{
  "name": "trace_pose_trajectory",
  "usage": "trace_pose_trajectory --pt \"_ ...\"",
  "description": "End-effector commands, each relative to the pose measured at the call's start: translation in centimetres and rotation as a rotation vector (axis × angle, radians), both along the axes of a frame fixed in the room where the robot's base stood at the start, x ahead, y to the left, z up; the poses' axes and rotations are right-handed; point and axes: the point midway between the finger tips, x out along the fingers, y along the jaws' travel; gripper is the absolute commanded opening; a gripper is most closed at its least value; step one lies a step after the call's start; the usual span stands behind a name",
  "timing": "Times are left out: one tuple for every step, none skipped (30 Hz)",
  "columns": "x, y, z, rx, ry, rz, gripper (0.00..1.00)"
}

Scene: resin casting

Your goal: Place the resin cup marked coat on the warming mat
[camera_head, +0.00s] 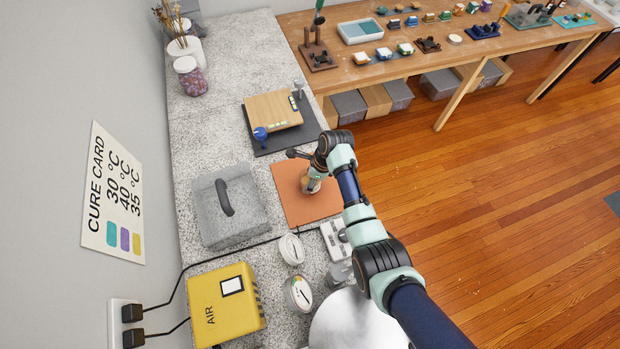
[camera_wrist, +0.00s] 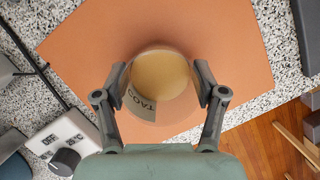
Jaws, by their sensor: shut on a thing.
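The resin cup (camera_wrist: 160,82) is clear with tan resin in it, and its label reads COAT in the wrist view. My gripper (camera_wrist: 160,90) is shut on the cup, one finger on each side. The orange warming mat (camera_wrist: 85,45) lies behind and below the cup in the wrist view. In the head view the mat (camera_head: 292,207) is on the speckled counter, and my gripper (camera_head: 312,183) with the cup is over its right part. I cannot tell whether the cup's base touches the mat.
A control box (camera_head: 336,240) with a knob sits at the mat's near edge. A grey lidded box (camera_head: 226,205) stands left of the mat. A wooden board (camera_head: 272,110) on a dark mat lies behind.

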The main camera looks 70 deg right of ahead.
Motion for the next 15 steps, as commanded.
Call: trace_pose_trajectory --pt "0.01 -0.02 0.05 0.000 0.000 0.000 0.42" --pt "0.01 -0.01 0.03 0.000 0.000 0.000 0.42" --pt "0.01 -0.01 -0.05 0.000 0.000 0.000 0.42" --pt "0.01 0.00 -0.16 0.000 0.000 0.000 0.42" --pt "0.00 0.00 -0.25 0.000 0.000 0.000 0.42" --pt "0.00 0.00 -0.21 0.000 0.000 0.000 0.75" --pt "0.01 0.00 -0.19 0.000 0.000 0.000 0.80" --pt "0.01 0.00 -0.19 0.000 0.000 0.000 0.85" --pt "0.01 0.00 -0.19 0.000 0.000 0.000 0.92" --pt "0.01 0.00 -0.19 0.000 0.000 0.000 0.96" --pt "0.01 0.00 -0.19 0.000 0.000 0.000 0.96" --pt "0.01 0.00 -0.19 0.000 0.000 0.000 0.96" --pt "0.01 0.00 -0.19 0.000 0.000 0.000 0.96" --pt "0.01 0.00 -0.19 0.000 0.000 0.000 0.96" --pt "0.00 0.00 -0.18 0.000 0.000 0.000 0.96"
